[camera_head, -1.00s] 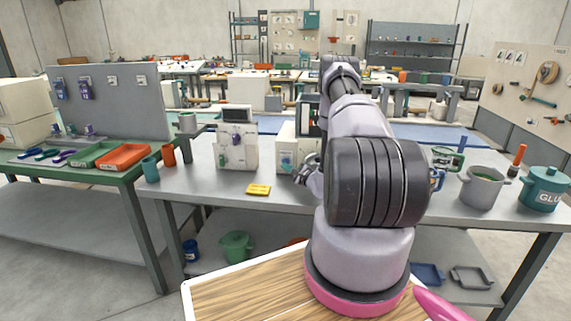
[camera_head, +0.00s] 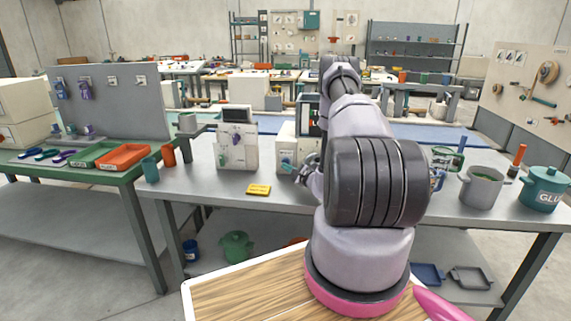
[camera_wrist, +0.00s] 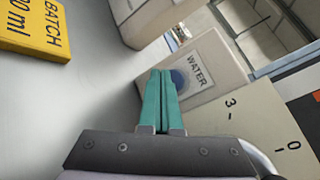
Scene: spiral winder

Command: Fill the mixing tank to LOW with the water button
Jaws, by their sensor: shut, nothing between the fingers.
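My gripper (camera_wrist: 160,98) has teal fingers and is shut and empty. In the wrist view its tips are in front of the pale box with the WATER label (camera_wrist: 199,70). A round blue water button (camera_wrist: 178,79) shows just beside the fingertips and is partly covered by them. I cannot tell whether the tips touch it. In the head view my gripper (camera_head: 308,172) is near the front of the white water unit (camera_head: 287,146), largely hidden by my arm.
A yellow batch card (camera_head: 259,189) lies on the grey bench, and it also shows in the wrist view (camera_wrist: 36,25). A white machine with a knob (camera_head: 237,146) stands left of the unit. A grey pot (camera_head: 481,190) and a teal GLUE pot (camera_head: 545,188) stand at right.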

